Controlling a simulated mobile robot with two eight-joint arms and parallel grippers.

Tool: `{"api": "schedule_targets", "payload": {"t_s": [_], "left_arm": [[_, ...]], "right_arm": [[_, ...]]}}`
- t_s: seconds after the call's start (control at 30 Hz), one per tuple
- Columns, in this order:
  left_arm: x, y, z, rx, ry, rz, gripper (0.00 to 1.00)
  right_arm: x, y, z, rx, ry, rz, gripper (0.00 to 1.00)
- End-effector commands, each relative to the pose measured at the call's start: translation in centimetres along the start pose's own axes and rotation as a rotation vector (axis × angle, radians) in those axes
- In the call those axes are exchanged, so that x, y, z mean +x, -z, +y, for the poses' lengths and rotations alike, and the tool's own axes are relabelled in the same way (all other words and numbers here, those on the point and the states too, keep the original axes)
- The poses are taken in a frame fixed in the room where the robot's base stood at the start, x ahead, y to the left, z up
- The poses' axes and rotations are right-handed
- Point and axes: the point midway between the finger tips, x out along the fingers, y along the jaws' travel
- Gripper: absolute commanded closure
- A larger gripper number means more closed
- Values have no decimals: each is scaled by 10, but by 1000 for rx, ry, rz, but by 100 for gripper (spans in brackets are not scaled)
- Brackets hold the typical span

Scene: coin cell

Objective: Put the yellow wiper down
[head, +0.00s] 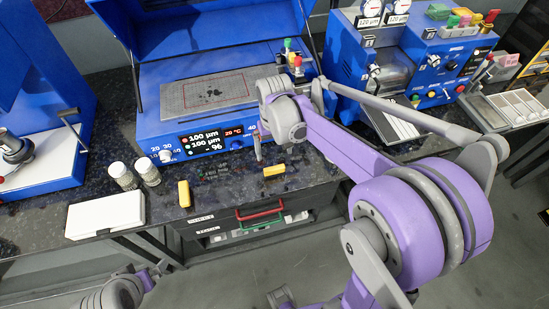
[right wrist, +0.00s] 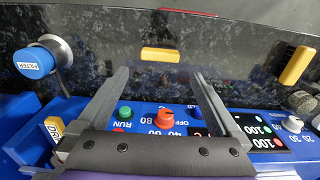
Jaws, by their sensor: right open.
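Two yellow blocks lie on the dark speckled bench, and I cannot tell by look alone which is the wiper. One yellow block (head: 274,170) lies near the front edge, just right of my right gripper. It also shows in the right wrist view (right wrist: 160,54), beyond and between the fingertips, apart from them. The other yellow block (head: 184,193) is further left, and shows at the right of the wrist view (right wrist: 296,65). My right gripper (head: 258,150) is open and empty (right wrist: 160,82) in front of the blue machine. My left gripper (head: 158,269) is low at the bottom left, its jaws unclear.
The blue machine (head: 152,122) with open lid and lit display stands behind. Two small jars (head: 148,172) and a white box (head: 105,215) are at left on the bench. Drawers with red and green handles (head: 260,221) are below the edge. Another blue machine (head: 345,60) stands right.

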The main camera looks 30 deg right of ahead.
Motion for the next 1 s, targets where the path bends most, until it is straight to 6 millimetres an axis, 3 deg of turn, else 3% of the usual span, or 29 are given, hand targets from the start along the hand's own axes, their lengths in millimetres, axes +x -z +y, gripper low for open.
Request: {"api": "schedule_targets", "payload": {"t_s": [0.23, 0.47, 0.7, 0.83, 1.0], "left_arm": [[-1, 1, 0, 0, 0, 1, 0], [-1, 1, 0, 0, 0, 1, 0], [-1, 1, 0, 0, 0, 1, 0], [-1, 1, 0, 0, 0, 1, 0], [-1, 1, 0, 0, 0, 1, 0]], "right_arm": [[-20, -12, -4, -14, 2, 26, 0], [-31, -76, -19, -100, 19, 192, 0], [-18, -142, -27, -193, 42, 381, 0], [-10, -160, -29, -220, 51, 441, 0], [-6, -167, -30, -233, 55, 469, 0]]}}
